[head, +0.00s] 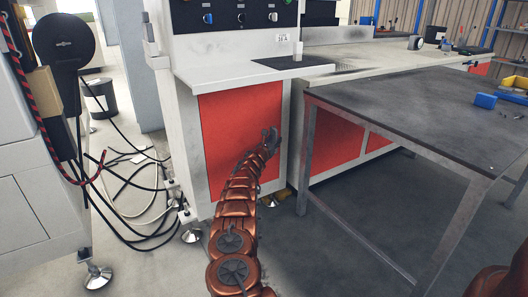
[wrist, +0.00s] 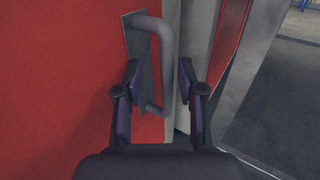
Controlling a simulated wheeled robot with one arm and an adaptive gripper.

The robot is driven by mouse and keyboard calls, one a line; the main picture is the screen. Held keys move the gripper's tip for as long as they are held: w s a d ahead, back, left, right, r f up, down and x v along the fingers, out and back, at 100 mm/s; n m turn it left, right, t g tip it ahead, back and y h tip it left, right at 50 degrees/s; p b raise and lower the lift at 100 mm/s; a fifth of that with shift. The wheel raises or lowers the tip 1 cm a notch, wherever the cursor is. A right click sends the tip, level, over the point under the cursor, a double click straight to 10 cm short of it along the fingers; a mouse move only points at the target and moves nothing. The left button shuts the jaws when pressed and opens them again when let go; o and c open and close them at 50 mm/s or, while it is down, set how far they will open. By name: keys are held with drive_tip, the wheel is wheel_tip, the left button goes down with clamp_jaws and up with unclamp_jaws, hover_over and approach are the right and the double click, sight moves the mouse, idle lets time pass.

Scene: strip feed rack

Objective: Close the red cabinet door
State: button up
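The red cabinet door (head: 232,122) is on the front of the white machine cabinet, below its worktop, in the head view. Its red face fills the left of the wrist view (wrist: 60,80). A grey bar handle (wrist: 168,55) stands upright near the door's right edge. My gripper (wrist: 158,95) is open, with one finger on each side of the handle's lower part; I cannot tell whether either finger touches it. In the head view my gripper (head: 270,138) is in front of the door's right side and hides the handle. Whether the door is slightly ajar is unclear.
A dark metal table (head: 420,110) with a blue bin (head: 485,101) stands close on the right; its leg (head: 306,150) is near my arm. More red panels (head: 335,138) lie behind it. Loose black cables (head: 140,185) lie on the floor at left.

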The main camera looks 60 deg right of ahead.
drive_tip(key=a, duration=1)
drive_tip(key=shift+s, duration=0.35)
idle(0.6)
idle(0.6)
